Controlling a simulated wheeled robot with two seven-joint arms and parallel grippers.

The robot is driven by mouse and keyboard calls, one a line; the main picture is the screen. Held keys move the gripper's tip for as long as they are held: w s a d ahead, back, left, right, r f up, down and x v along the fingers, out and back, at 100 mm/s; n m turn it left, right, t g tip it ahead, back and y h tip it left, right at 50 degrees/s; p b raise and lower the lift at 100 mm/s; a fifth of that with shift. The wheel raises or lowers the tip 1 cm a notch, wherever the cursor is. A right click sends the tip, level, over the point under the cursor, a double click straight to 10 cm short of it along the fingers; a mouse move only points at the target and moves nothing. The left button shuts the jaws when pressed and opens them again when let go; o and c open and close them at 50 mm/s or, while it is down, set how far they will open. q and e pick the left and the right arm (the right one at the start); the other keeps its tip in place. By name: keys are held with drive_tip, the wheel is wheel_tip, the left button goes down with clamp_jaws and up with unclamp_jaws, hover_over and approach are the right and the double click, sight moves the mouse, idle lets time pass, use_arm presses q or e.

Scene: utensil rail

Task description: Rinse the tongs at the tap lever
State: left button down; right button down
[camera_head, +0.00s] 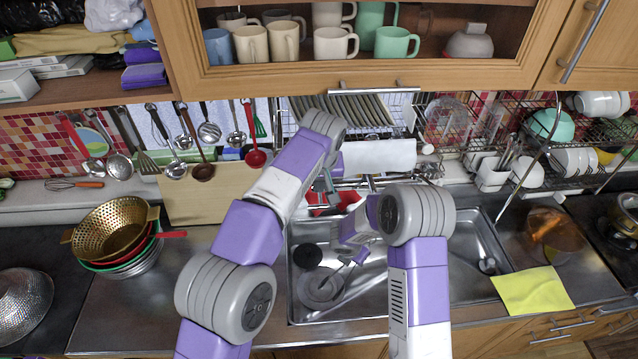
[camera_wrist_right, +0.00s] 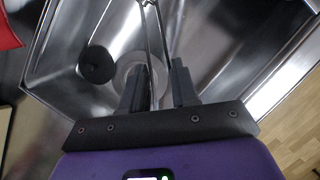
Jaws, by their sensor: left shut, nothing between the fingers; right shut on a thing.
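The tongs (camera_wrist_right: 152,32) show in the right wrist view as two thin metal arms running between the fingers. My right gripper (camera_wrist_right: 158,82) is shut on them. In the head view my right gripper (camera_head: 353,258) is low over the sink basin (camera_head: 375,285), and the tongs are hard to pick out there. My left gripper (camera_head: 327,184) is shut and empty behind the basin, close to the tap (camera_head: 371,184). The tap lever is small and partly covered by my arms; I cannot tell whether the left fingers touch it.
A dark round drain piece (camera_wrist_right: 97,65) lies in the basin. A red item (camera_head: 338,201) is at the basin's back edge. Stacked colanders (camera_head: 112,235) stand left of the sink. A yellow cloth (camera_head: 533,290) lies at the right. Utensils hang from the rail behind, with a red ladle (camera_head: 256,157).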

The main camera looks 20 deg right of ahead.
drive_tip(key=s+a+b, duration=0.3)
drive_tip(key=a, duration=0.4)
drive_tip(key=shift+s, duration=0.3)
drive_tip(key=shift+a, duration=0.1)
idle(1.2)
drive_tip(key=s+a+r+p, duration=0.1)
drive_tip(key=s+a+r, duration=0.1)
drive_tip(key=a+r, duration=0.2)
drive_tip(key=shift+a+p, duration=0.25)
drive_tip(key=shift+p, duration=0.1)
drive_tip(key=shift+s, duration=0.2)
idle(1.2)
